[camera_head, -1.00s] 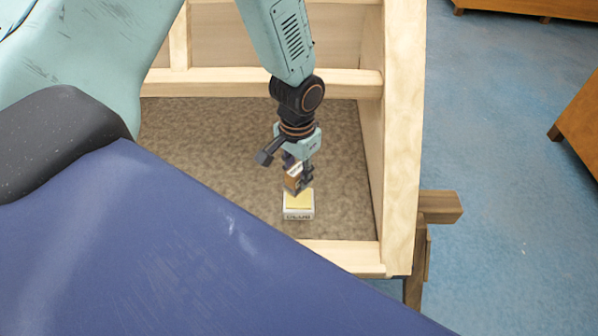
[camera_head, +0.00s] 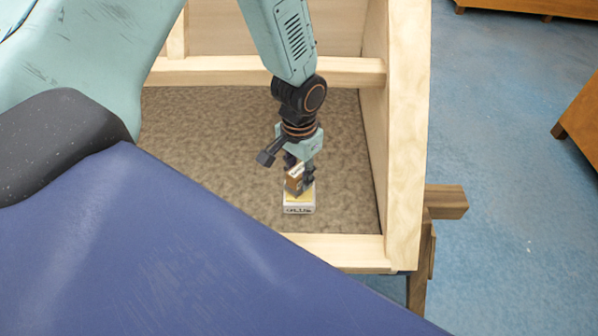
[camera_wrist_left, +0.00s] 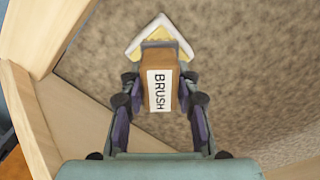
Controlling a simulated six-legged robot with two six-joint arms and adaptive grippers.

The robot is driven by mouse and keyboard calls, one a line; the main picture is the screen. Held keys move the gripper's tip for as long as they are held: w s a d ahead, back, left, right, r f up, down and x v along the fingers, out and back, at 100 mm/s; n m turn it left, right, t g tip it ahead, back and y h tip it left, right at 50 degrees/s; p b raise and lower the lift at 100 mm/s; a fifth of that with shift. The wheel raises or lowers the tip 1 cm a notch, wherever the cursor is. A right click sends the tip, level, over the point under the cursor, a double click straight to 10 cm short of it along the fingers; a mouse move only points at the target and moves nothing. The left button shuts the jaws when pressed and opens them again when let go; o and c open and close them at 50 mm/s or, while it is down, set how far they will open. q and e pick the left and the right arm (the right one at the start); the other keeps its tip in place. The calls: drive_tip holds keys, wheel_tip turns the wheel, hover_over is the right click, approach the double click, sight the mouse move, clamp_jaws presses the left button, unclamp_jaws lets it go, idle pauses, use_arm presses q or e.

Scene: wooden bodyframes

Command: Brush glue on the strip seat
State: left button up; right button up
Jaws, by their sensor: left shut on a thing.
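My left gripper (camera_head: 299,176) is shut on a brown block-shaped brush (camera_head: 295,180). In the left wrist view the brush (camera_wrist_left: 159,82) sits between the fingers (camera_wrist_left: 159,106), its white label reading BRUSH. A small white box (camera_head: 298,209) with GLUE lettering and a yellowish top stands on the brown speckled panel, right below the brush. The brush's lower end is at or just over the glue box's top; I cannot tell whether it touches. The glue box also shows beyond the brush in the left wrist view (camera_wrist_left: 160,36). I cannot make out the strip seat for certain. My right gripper is not in view.
A pale wooden frame surrounds the brown panel (camera_head: 230,135), with a cross rail (camera_head: 230,72) behind, an upright side (camera_head: 403,150) at right and a front rail (camera_head: 335,250). A dark wooden trestle (camera_head: 445,201) sticks out at right. Blue floor (camera_head: 500,140) is open beyond.

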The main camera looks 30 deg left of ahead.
sight(299, 170)
use_arm(q)
drive_tip(key=shift+f, duration=0.55)
idle(0.8)
drive_tip(key=shift+s, duration=0.1)
idle(1.5)
drive_tip(key=shift+r+p, duration=0.65)
drive_tip(key=shift+p, duration=0.2)
wheel_tip(299, 170, up, 6)
drive_tip(key=p, duration=0.6)
drive_tip(key=shift+f, duration=0.1)
drive_tip(key=shift+f, duration=0.1)
